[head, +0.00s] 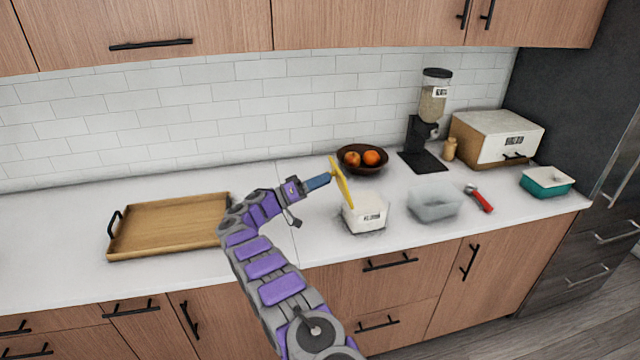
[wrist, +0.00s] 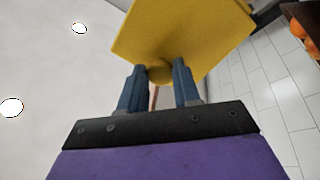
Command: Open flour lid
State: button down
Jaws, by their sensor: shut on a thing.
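A white flour container (head: 364,217) with a dark label stands on the counter, its top uncovered. The yellow lid (head: 341,183) is tilted steeply on edge above the container's left rim. I cannot tell whether its lower edge touches the rim. My gripper (head: 329,178) comes from the left and is shut on the lid's knob. In the wrist view, the blue fingers of my gripper (wrist: 159,80) clasp the round knob on the yellow lid (wrist: 185,35). The inside of the container is mostly hidden.
A clear tub (head: 434,204) and a red-handled tool (head: 480,199) lie to the right. A fruit bowl (head: 349,166) and a dispenser (head: 421,140) stand behind. A wooden tray (head: 165,250) is at the left. The counter between tray and container is clear beneath my arm.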

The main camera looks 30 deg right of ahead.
jog(key=shift+a+f, duration=0.1)
dwell(0.6)
jog(key=c, duration=0.8)
grip_release()
jog(key=shift+a, duration=0.1)
